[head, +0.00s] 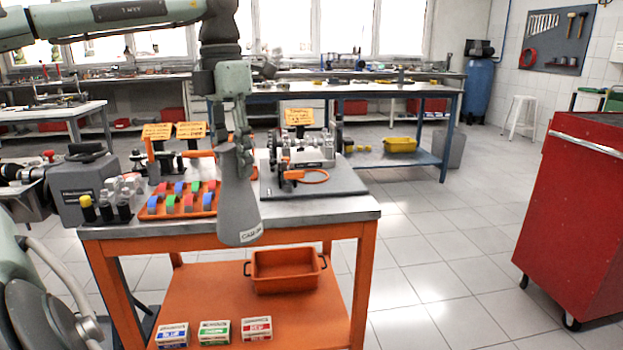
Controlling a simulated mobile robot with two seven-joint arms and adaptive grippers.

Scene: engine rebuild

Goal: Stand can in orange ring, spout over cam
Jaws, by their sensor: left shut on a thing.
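My left gripper (237,135) comes down from the top of the head view and is shut on a grey can (238,195). The can flares towards its bottom, which carries a white label. It hangs in front of the table's front edge. Its spout cannot be made out behind the fingers. The orange ring (315,177) lies to the right of the can, on the dark grey board (345,185). The metal engine assembly (312,150), where the cam seems to be, stands just behind the ring. My right gripper is not in view.
An orange tray (152,212) of coloured blocks sits left of the can. Several bottles (120,200) and a grey machine (82,190) stand further left. Orange note cards (298,116) stand behind. The lower shelf holds an orange bin (285,272) and small boxes (214,332).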

